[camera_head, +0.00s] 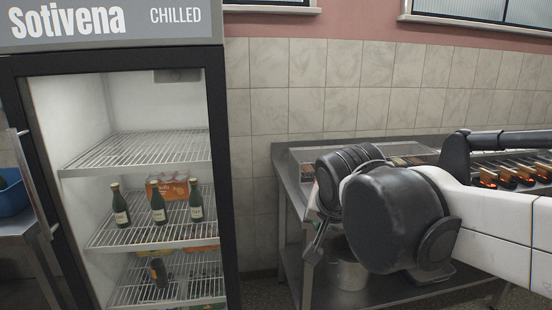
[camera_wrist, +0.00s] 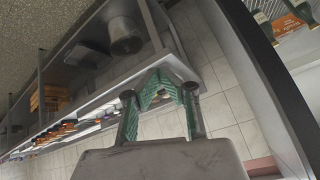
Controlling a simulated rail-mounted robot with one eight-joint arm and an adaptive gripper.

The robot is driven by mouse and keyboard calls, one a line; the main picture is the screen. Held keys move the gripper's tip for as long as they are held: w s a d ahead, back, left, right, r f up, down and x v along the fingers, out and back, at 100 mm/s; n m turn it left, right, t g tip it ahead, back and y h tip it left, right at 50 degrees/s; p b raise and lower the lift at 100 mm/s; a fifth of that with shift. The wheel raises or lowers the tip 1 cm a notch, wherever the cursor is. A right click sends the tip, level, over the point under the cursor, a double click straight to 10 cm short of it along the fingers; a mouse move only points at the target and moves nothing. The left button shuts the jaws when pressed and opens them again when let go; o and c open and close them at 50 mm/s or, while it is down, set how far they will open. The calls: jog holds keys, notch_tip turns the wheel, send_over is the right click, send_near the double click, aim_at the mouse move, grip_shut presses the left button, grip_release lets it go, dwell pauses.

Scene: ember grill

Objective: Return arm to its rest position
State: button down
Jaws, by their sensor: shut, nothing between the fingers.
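My gripper (camera_wrist: 158,90) is shut with nothing between its green-padded fingers in the wrist view. In the head view, my arm reaches in from the right edge. Its dark wrist joints stand in front of the steel table, and the gripper (camera_head: 315,248) hangs at their left end, small and partly hidden. In the wrist view the fingers overlap the line of the table's edge (camera_wrist: 100,101), but I cannot tell how far apart they are.
A chilled cabinet (camera_head: 219,190) stands at left, holding green bottles (camera_head: 158,207) and orange packs (camera_head: 168,187). The steel table (camera_head: 288,185) carries a glowing grill (camera_head: 515,174) at right. A pot (camera_head: 348,272) sits on its lower shelf. Floor shows between cabinet and table.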

jog(key=s+d+f+n, duration=0.1)
jog(key=s+d+f, duration=0.1)
jog(key=s, duration=0.3)
jog(key=s+d+f+n, duration=0.1)
jog(key=s+d+f, duration=0.2)
jog(key=s+d, duration=0.2)
jog(key=s+d+f+n+g+p, duration=0.1)
jog(key=s+d+f, duration=0.1)
jog(key=s+d, duration=0.2)
jog(key=s, duration=0.2)
jog(key=shift+s+f, duration=0.3)
jog(key=shift+f, duration=0.05)
